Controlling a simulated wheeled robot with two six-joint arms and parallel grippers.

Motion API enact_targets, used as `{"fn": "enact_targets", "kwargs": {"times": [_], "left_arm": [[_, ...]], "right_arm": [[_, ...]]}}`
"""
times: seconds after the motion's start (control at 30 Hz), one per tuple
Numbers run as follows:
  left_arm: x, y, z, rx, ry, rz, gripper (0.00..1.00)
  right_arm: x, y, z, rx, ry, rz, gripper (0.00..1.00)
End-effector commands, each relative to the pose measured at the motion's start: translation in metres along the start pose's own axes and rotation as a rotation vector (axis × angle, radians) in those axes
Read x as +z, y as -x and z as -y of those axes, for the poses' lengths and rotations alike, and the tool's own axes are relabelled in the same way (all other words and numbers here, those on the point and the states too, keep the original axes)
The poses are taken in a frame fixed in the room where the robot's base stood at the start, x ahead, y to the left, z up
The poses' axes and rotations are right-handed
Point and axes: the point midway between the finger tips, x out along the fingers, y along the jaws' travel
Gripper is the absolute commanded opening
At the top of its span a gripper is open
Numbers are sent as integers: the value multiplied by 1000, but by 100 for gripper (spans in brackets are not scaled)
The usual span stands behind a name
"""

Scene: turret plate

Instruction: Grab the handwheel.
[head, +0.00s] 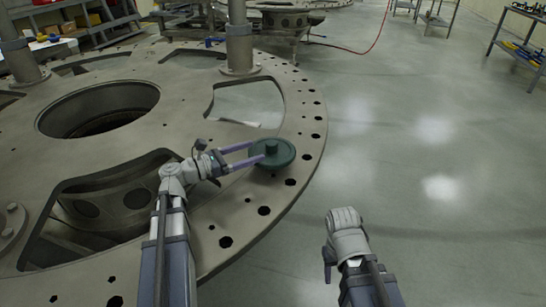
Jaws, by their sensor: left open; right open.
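The handwheel (282,161) is a dark green disc with a raised hub, lying on the turret plate (170,135) near its right rim. My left gripper (257,154) reaches it from the left. Its two purple fingers are open, and their tips lie over the left part of the disc, near the hub. I cannot tell whether they touch it. My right gripper (345,222) is over the bare floor at the lower right, away from the handwheel, and its fingers are mostly hidden.
The plate has large cutouts, a round central opening (98,109) and several bolt holes along its rim. Upright posts (239,35) stand on it. The floor (420,170) to the right is clear. Shelving (520,45) stands at the far right, and a red hose (378,35) lies behind.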

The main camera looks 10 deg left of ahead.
Motion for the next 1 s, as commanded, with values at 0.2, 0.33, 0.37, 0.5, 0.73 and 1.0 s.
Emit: {"fn": "enact_targets", "kwargs": {"times": [0.2, 0.33, 0.37, 0.5, 0.73, 1.0], "left_arm": [[1, -2, -2, 4, 9, 6, 82], [0, -15, -2, 2, 8, 6, 82], [0, -18, -2, 2, 8, 5, 82], [0, -26, -2, 4, 7, 5, 82], [-3, -38, -3, 1, 6, 5, 82], [-4, -75, -4, 2, 6, 5, 82]], "right_arm": [[0, -1, 0, 0, 0, 0, 50], [0, -1, 0, 0, 0, 0, 50], [0, -1, 0, 0, 0, 0, 50], [0, -1, 0, 0, 0, 0, 50], [0, -4, 0, 0, 0, 0, 50], [0, -6, 0, 0, 0, 0, 50]]}}
